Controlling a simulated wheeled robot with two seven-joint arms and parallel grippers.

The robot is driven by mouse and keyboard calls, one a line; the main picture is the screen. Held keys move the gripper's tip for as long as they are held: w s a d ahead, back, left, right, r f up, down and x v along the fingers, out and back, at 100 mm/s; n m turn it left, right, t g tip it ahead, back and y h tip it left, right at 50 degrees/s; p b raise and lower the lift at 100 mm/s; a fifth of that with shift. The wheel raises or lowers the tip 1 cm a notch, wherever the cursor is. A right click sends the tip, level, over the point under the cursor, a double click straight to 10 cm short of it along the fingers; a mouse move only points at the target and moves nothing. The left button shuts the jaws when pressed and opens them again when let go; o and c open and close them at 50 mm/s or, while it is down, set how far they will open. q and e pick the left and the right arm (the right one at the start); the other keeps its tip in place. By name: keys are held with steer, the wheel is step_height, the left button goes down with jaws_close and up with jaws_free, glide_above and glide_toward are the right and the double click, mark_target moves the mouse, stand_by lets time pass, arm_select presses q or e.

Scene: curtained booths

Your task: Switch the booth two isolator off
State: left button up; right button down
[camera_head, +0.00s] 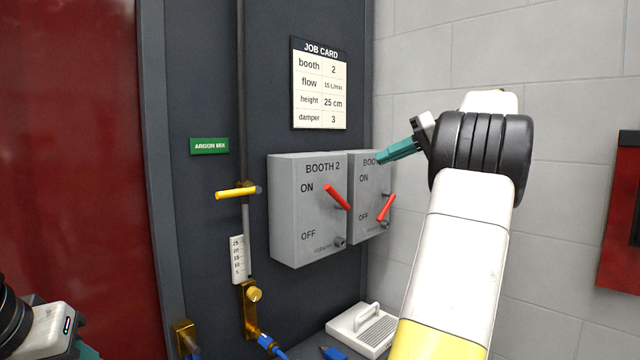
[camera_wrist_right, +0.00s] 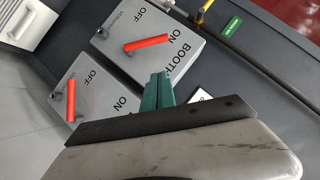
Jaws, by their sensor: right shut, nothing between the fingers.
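The booth two isolator (camera_head: 300,225) is a grey box marked BOOTH 2 on the dark panel. Its red lever (camera_head: 338,197) slants, with its upper left end beside the ON mark; it also shows in the right wrist view (camera_wrist_right: 146,43). My right gripper (camera_head: 385,158) is shut and empty, with teal fingers. It is up and right of the booth two lever, apart from it, and overlaps the top of the second box in the head view. In the wrist view its fingers (camera_wrist_right: 157,92) are near the boxes' ON ends. My left gripper (camera_head: 85,352) barely shows at the lower left corner.
A second grey isolator box (camera_head: 365,225) with a red lever (camera_head: 386,207) stands close right of booth two. A yellow-handled valve (camera_head: 238,192) and flow scale (camera_head: 237,258) are to the left. A job card (camera_head: 320,85) hangs above. A white slotted unit (camera_head: 362,330) lies below.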

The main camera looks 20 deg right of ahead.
mark_target(333, 197)
steer(key=s+f+x, duration=0.1)
steer(key=s+x, duration=0.1)
steer(key=x, duration=0.9)
steer(key=shift+w+a+f, duration=0.15)
steer(key=shift+a+f, duration=0.4)
